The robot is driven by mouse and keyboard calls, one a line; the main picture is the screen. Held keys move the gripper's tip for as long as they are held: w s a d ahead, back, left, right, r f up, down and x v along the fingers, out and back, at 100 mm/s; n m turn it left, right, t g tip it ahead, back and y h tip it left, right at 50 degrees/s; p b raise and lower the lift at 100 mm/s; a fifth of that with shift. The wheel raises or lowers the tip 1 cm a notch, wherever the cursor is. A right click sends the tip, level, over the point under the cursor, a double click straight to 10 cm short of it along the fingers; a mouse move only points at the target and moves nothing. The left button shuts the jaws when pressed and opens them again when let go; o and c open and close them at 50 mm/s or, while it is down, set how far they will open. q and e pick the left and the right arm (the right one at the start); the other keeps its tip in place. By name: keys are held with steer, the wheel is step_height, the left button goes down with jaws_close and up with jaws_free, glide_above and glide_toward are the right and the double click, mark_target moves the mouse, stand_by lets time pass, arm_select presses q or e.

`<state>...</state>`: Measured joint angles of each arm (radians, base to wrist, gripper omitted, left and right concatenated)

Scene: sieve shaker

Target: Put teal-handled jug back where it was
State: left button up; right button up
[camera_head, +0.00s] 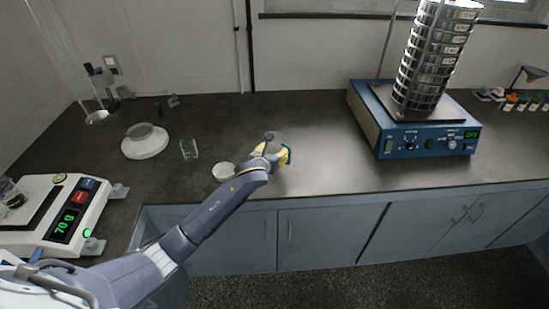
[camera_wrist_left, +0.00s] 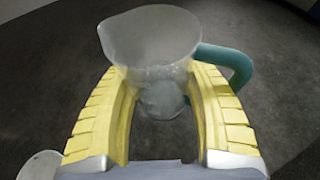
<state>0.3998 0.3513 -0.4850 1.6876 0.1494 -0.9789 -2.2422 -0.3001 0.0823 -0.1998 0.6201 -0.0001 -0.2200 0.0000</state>
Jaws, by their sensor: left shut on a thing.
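The teal-handled jug (camera_wrist_left: 150,45) is a translucent, wide-mouthed vessel with a teal handle (camera_wrist_left: 238,66) on its right side in the left wrist view. My left gripper (camera_wrist_left: 165,105) is shut on it, with a yellow finger on each side of its narrower lower part. In the head view the jug (camera_head: 276,137) is small and partly hidden by my left gripper (camera_head: 272,150), over the bench near its front middle. I cannot tell whether the jug touches the bench. My right gripper is not in view.
A white dish (camera_head: 223,170) lies just left of my gripper, with a glass beaker (camera_head: 189,148) and a round white pan (camera_head: 145,143) farther left. A balance (camera_head: 62,226) reads 70 g. The blue sieve shaker (camera_head: 420,135) stands right; the bench between is clear.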

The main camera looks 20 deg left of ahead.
arm_select(q)
steer(key=shift+f, duration=1.45)
steer(key=shift+f, duration=0.15)
steer(key=o, duration=1.4)
steer(key=shift+c, duration=0.2)
steer(key=shift+s+r, duration=0.35)
steer(key=shift+s, duration=0.15)
steer(key=v, duration=1.1)
